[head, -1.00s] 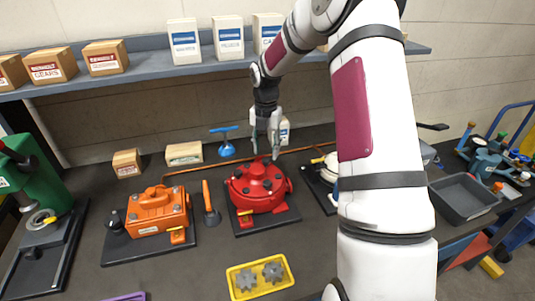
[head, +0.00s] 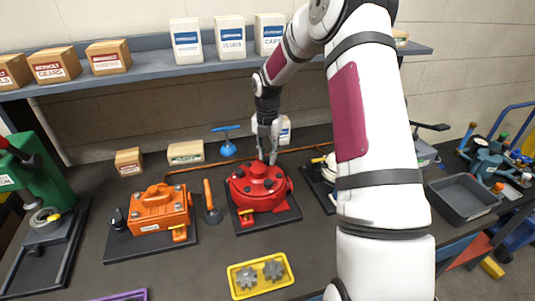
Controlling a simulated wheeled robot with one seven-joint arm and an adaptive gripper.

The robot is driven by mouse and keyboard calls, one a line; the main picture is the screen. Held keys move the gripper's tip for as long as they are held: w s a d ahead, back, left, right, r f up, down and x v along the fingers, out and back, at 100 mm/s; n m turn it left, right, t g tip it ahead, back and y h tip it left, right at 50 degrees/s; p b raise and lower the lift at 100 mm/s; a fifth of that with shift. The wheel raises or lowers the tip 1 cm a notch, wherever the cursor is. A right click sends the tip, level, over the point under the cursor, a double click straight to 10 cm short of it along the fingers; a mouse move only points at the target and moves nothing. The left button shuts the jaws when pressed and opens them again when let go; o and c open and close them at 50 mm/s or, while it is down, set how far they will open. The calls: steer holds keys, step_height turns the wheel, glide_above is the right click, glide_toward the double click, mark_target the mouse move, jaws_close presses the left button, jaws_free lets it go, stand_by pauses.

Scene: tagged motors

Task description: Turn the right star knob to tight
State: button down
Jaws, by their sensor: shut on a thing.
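The red round motor housing (head: 257,196) sits on a dark base plate in the middle of the bench, with several small dark knobs or bolts on its top. My gripper (head: 267,159) points down at the back right of the housing's top. Its fingers are close together, shut on a small part there that they mostly hide, apparently a star knob. The knob's shape, its tag and how far it is turned cannot be made out.
An orange motor (head: 158,210) stands to the left, with an orange-handled tool (head: 211,203) between. A yellow tray (head: 232,281) with grey gears lies in front. A blue-handled valve (head: 227,147) stands behind. A grey bin (head: 462,215) is at right.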

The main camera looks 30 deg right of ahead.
steer(key=m, duration=0.6)
steer(key=shift+m, duration=0.4)
steer(key=m+b, duration=0.1)
steer(key=m, duration=0.2)
steer(key=shift+s+m, duration=0.1)
steer(key=shift+m, duration=0.2)
steer(key=m, duration=0.3)
steer(key=shift+m, duration=0.3)
steer(key=m+b, duration=0.1)
steer(key=m, duration=0.4)
steer(key=m+b, duration=0.1)
steer(key=m, duration=0.4)
steer(key=shift+s+a+r+m+b, duration=0.1)
steer(key=shift+r+m+b, duration=0.05)
steer(key=shift+m+b, duration=0.25)
steer(key=c, duration=1.4)
jaws_free()
steer(key=shift+o, duration=0.2)
steer(key=shift+s, duration=0.1)
